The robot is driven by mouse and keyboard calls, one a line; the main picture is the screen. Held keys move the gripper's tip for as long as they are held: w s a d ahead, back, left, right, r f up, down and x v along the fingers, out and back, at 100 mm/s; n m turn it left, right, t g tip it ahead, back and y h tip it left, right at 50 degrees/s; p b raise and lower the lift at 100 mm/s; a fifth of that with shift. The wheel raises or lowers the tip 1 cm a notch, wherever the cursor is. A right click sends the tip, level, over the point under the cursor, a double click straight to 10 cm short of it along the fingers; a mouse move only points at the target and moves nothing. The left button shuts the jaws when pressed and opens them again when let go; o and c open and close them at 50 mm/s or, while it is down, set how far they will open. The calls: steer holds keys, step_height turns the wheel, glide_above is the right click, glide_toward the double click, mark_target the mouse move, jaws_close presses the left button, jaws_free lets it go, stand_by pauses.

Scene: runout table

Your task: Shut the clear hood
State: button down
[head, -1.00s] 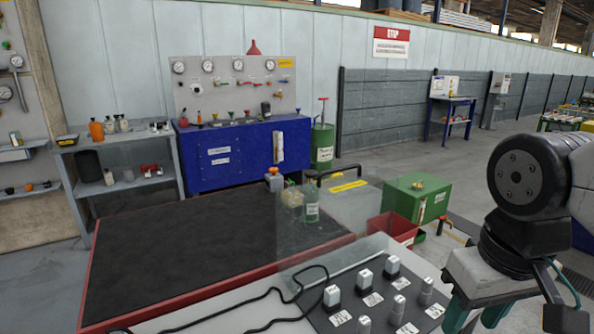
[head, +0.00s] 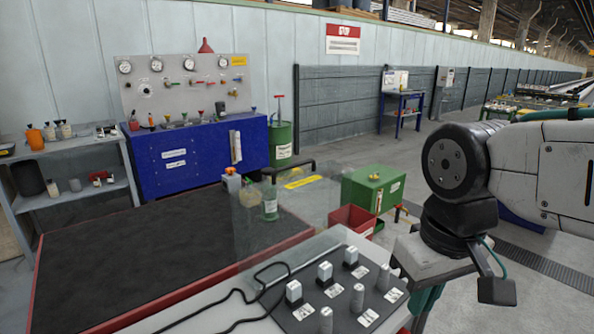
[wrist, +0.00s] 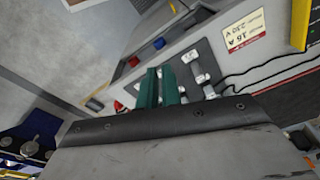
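The clear hood (head: 250,225) is a see-through pane standing raised at the back of the dark switch panel (head: 300,323) in the head view. The panel carries several white and grey switches and stands uncovered. My gripper (head: 422,303) is to the right of the panel, pointing down, its teal fingers partly cut off by the frame's lower edge. In the wrist view the teal fingers (wrist: 160,88) lie close side by side in front of the switches, with nothing seen held. Whether they are fully shut is unclear.
A red-edged table with a black top (head: 150,250) lies left of the panel. A bottle (head: 270,205) shows through the hood. A green box (head: 372,188) and a red bin (head: 352,219) stand behind the panel. A black cable (head: 250,300) crosses the light surface.

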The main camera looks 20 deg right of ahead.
steer(key=w+a+r+n+t+y, duration=0.1)
steer(key=w+a+r, duration=0.35)
steer(key=w, duration=0.75)
steer(key=w+a+r+n+t+y, duration=0.1)
steer(key=w+r+n+t, duration=0.1)
steer(key=w+r, duration=0.8)
steer(key=w+a+r+n+t, duration=0.15)
steer(key=w+r, duration=0.25)
steer(key=w, duration=1)
glide_above(293, 177)
steer(key=shift+w+f, duration=0.2)
steer(key=shift+f, duration=4.7)
